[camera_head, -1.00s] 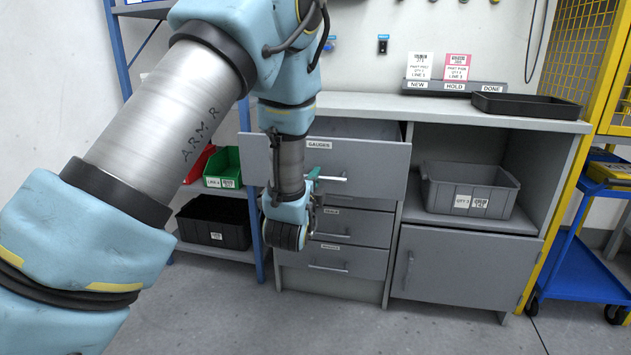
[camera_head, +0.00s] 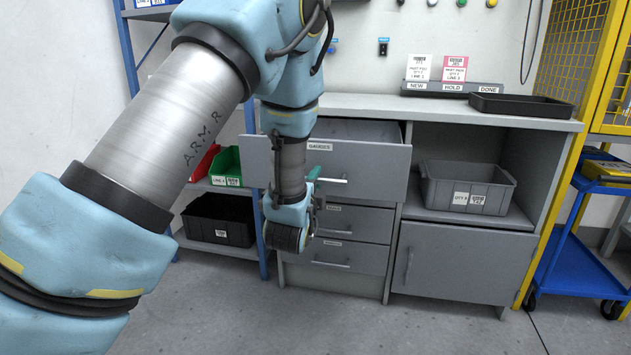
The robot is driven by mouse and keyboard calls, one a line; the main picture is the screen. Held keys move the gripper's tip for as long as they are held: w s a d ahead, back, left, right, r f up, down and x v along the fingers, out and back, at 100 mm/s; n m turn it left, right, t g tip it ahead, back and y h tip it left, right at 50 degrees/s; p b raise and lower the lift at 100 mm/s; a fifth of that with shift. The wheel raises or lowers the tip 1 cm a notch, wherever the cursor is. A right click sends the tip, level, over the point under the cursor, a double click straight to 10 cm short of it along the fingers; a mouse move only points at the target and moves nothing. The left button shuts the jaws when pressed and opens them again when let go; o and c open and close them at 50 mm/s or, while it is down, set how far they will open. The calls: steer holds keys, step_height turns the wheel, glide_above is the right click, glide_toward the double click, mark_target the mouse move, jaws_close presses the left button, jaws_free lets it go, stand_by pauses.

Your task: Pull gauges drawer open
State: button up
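The gauges drawer (camera_head: 368,163) is the grey top drawer of the cabinet, with a "GAUGES" label on its front. It stands pulled out, and its dark inside shows behind the front panel. Its bar handle (camera_head: 334,181) shows to the right of my wrist. My gripper (camera_head: 316,186) is at the handle, with a green part showing beside the bar. My wrist hides most of the fingers and the left part of the handle, so I cannot see whether they are closed on it.
Two shut drawers (camera_head: 350,257) lie below, beside a shut cabinet door (camera_head: 446,262). A grey bin (camera_head: 468,187) sits on the open shelf above that door. A black tray (camera_head: 522,107) lies on the worktop. A blue cart (camera_head: 580,262) stands right. The floor in front is clear.

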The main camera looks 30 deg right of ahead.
steer(key=shift+o, duration=0.6)
steer(key=v, duration=1)
steer(key=shift+s+a, duration=0.25)
steer(key=shift+a, duration=0.05)
